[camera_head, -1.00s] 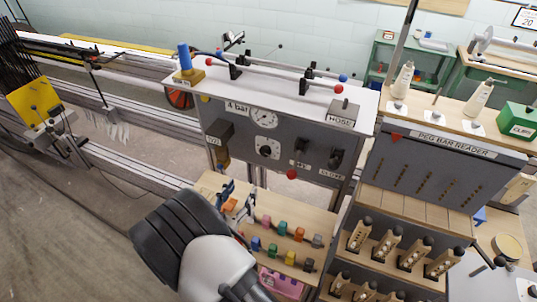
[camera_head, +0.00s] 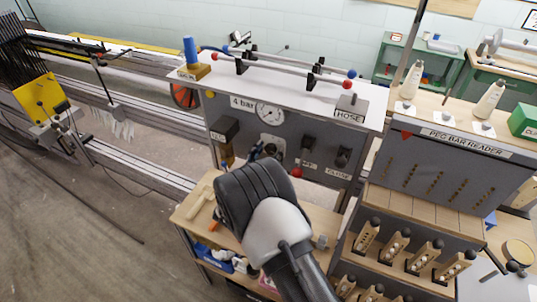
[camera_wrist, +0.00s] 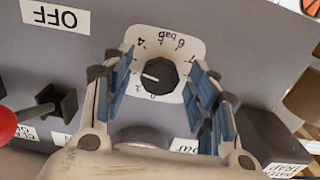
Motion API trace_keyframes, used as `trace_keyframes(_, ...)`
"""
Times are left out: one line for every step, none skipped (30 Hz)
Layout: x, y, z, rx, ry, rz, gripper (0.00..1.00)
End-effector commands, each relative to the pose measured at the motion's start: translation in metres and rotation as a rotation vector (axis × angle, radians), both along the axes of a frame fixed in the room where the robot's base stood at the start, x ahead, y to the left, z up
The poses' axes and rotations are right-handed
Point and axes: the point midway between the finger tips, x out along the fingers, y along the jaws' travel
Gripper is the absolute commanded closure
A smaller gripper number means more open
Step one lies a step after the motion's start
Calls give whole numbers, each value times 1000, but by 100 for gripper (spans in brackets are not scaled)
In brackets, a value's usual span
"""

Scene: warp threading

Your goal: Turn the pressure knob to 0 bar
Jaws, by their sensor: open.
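The pressure knob (camera_wrist: 160,77) is a dark faceted knob on a white dial plate (camera_wrist: 186,48), seen upside down in the wrist view. Its pale pointer mark is toward the left of the picture, between the 4 and the low end of the scale. My gripper (camera_wrist: 160,66) is open, with one blue-padded finger on each side of the knob and visible gaps to it. In the head view my gripper (camera_head: 258,151) is in front of the panel and partly covers the dial plate (camera_head: 273,142). A "4 bar" label (camera_head: 243,103) sits beside a round gauge (camera_head: 270,113).
Other panel controls (camera_head: 343,156) and a red ball knob (camera_head: 297,173) are close on the right. A dark box (camera_head: 225,129) protrudes on the left. A wooden shelf (camera_head: 190,213) with tools lies below. The peg bar reader (camera_head: 452,165) stands at right.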

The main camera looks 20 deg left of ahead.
Motion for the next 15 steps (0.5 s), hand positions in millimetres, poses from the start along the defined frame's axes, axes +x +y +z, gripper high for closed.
trace_keyframes(2,0,0,0,0,0,47)
trace_keyframes(2,0,0,0,0,1,47)
trace_keyframes(2,0,0,0,0,1,47)
trace_keyframes(2,0,0,0,0,1,47)
trace_keyframes(2,0,0,0,0,1,47)
trace_keyframes(2,0,0,0,0,1,47)
trace_keyframes(2,0,0,0,0,1,47)
trace_keyframes(2,0,0,0,0,1,47)
trace_keyframes(2,0,0,0,0,1,48)
trace_keyframes(2,0,0,0,0,1,50)
trace_keyframes(2,0,0,0,0,1,52)
trace_keyframes(2,0,0,0,0,1,55)
trace_keyframes(2,0,0,0,0,1,57)
trace_keyframes(2,0,0,0,0,1,59)
trace_keyframes(2,0,0,0,0,1,61)
